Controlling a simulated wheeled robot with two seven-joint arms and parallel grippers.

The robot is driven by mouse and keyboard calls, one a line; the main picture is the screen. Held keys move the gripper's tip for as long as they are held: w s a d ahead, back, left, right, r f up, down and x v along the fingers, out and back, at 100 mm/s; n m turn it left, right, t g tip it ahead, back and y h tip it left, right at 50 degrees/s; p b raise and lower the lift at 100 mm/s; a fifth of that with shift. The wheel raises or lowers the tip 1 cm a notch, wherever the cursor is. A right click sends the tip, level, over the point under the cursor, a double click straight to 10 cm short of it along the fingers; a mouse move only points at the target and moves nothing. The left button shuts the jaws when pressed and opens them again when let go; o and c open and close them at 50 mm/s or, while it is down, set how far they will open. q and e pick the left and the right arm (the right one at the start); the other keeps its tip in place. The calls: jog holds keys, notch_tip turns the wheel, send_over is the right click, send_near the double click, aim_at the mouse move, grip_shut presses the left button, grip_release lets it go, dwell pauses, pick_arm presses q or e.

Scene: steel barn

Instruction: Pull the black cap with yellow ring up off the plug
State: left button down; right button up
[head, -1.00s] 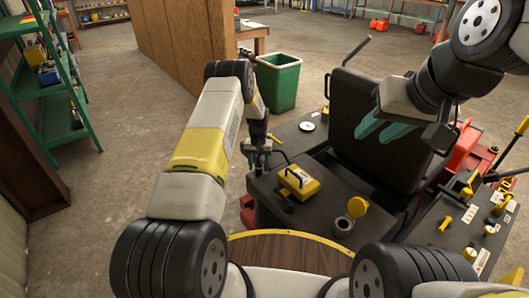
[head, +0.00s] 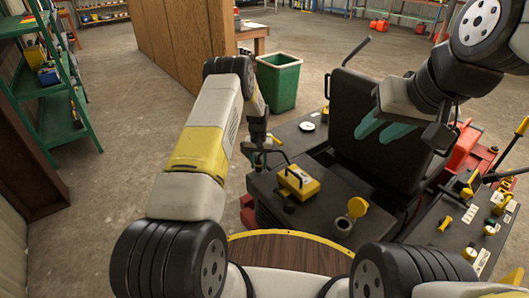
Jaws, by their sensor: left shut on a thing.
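My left gripper (head: 257,152) points down at the left edge of the dark machine deck (head: 262,190), beyond the yellow forearm. It is shut on a small dark thing, taken to be the black cap. The fingers and the distance hide most of it, and I cannot make out its yellow ring or the plug beneath. My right gripper (head: 384,124) hangs in front of the black seat; its two teal fingers are apart and nothing shows between them.
A yellow box (head: 299,183) and an open yellow-lidded filler (head: 352,212) sit on the deck. The black seat (head: 375,120) rises behind. A green bin (head: 279,82) stands on the floor beyond. A round wooden tabletop (head: 285,250) is in front. Green shelves (head: 50,80) stand at left.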

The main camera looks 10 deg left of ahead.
aim_at(259, 160)
pick_arm(q)
jog(key=shift+r, duration=1)
jog(key=c, duration=1.1)
grip_release()
jog(key=shift+r, duration=3.9)
